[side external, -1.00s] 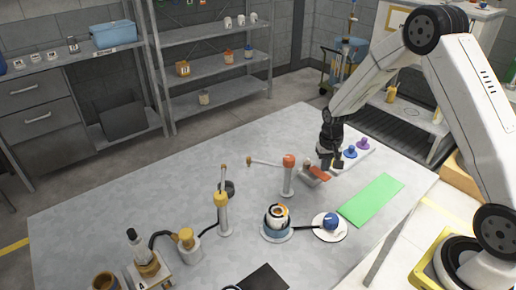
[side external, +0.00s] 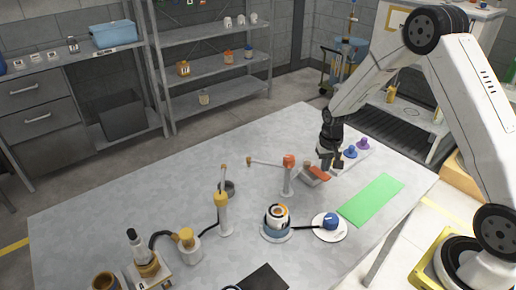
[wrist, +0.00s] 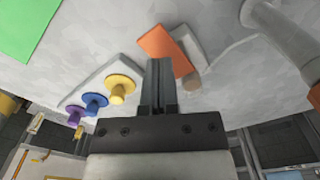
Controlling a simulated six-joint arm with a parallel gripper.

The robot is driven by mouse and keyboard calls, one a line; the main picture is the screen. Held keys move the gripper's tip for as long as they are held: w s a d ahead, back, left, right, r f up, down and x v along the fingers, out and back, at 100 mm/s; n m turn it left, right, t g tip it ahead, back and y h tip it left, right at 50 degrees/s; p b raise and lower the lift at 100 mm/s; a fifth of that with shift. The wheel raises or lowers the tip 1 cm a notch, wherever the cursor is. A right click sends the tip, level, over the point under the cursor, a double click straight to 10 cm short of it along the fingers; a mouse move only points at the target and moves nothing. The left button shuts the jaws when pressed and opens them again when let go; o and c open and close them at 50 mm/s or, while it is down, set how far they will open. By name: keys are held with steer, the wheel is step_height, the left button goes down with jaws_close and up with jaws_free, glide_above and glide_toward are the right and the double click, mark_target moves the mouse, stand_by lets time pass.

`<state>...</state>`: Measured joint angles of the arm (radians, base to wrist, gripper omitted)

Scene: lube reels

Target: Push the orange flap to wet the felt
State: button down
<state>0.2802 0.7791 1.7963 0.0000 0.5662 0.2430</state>
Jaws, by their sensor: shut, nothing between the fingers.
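The orange flap (side external: 319,173) sits on a small grey block on the table, by the foot of the orange-topped post. In the wrist view the flap (wrist: 160,46) lies just beyond my fingertips, slanting across beside a grey bracket. A short brown cylinder (wrist: 192,82), perhaps the felt, stands at the flap's near end. My gripper (wrist: 159,62) is shut and empty, pointing down. In the side view my gripper (side external: 326,164) is close beside the flap; I cannot tell whether they touch.
A plate with yellow (wrist: 120,91), blue (wrist: 94,102) and purple (wrist: 74,118) knobs lies beside my gripper. The orange-topped post (side external: 288,178) stands close by. A green mat (side external: 371,200), a blue knob on a white disc (side external: 330,221) and a yellow post (side external: 222,212) are nearer the camera.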

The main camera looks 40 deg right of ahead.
mark_target(324, 176)
steer(key=shift+f, duration=0.4)
steer(key=shift+f, duration=0.4)
steer(key=shift+f, duration=0.3)
steer(key=shift+f, duration=0.55)
steer(key=shift+r, duration=3.8)
